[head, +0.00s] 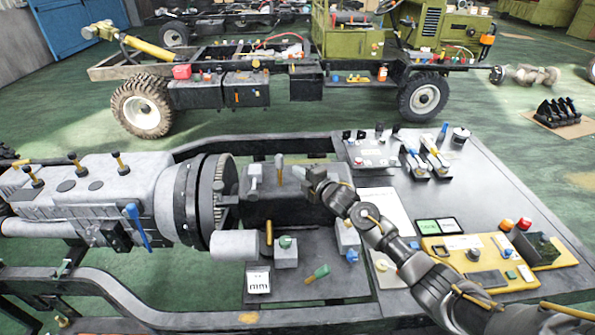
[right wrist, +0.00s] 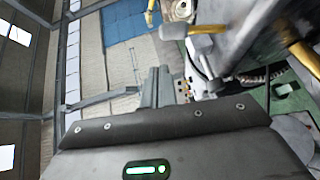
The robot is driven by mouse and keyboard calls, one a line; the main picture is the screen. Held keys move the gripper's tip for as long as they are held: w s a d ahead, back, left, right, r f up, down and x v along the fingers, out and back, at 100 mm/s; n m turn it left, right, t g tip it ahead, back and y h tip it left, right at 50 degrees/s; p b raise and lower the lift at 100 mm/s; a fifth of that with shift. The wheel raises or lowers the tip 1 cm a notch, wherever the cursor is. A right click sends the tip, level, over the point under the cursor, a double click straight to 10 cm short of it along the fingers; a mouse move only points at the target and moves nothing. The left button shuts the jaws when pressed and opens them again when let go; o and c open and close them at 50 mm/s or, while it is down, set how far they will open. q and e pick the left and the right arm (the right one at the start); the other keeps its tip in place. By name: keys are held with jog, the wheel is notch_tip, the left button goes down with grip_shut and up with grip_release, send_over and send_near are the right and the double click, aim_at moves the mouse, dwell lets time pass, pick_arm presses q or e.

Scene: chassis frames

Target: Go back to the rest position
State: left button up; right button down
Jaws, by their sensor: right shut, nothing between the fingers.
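My right gripper (head: 303,174) reaches in from the lower right over the dark box-shaped housing (head: 285,204) in the middle of the chassis frame. It also shows in the right wrist view (right wrist: 157,85), where its fingers are together with nothing between them. From the head view I cannot tell whether the fingertips touch the housing. My left gripper is not in view.
A grey engine block (head: 110,190) with a toothed flywheel (head: 222,195) lies at left. At right, a grey table (head: 487,195) bears tools and a yellow control panel (head: 475,262). Small knobbed parts stand near the housing. An olive vehicle chassis (head: 290,85) stands behind, across open green floor.

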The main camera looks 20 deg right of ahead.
jog(key=s+f+m+g+h, duration=0.2)
jog(key=s+f+m, duration=0.35)
jog(key=s, duration=0.45)
jog(key=s+f+m+g+h, duration=0.2)
jog(key=s+f+m, duration=0.2)
jog(key=s+f, duration=0.45)
jog(key=s+d+m+g+h, duration=0.3)
jog(key=s+m+g, duration=0.6)
jog(key=s, duration=2.2)
notch_tip(320, 180, down, 33)
jog(key=s+d+y+b, duration=0.1)
jog(key=s+b, duration=0.2)
jog(key=b, duration=0.2)
jog(key=s+d+f+g+b, duration=0.1)
jog(key=s+d+f+b, duration=0.2)
jog(key=s+f, duration=1.2)
jog(key=shift+s+f+m+g, duration=0.15)
jog(key=shift+f+m+g, duration=0.2)
jog(key=shift+f, duration=0.5)
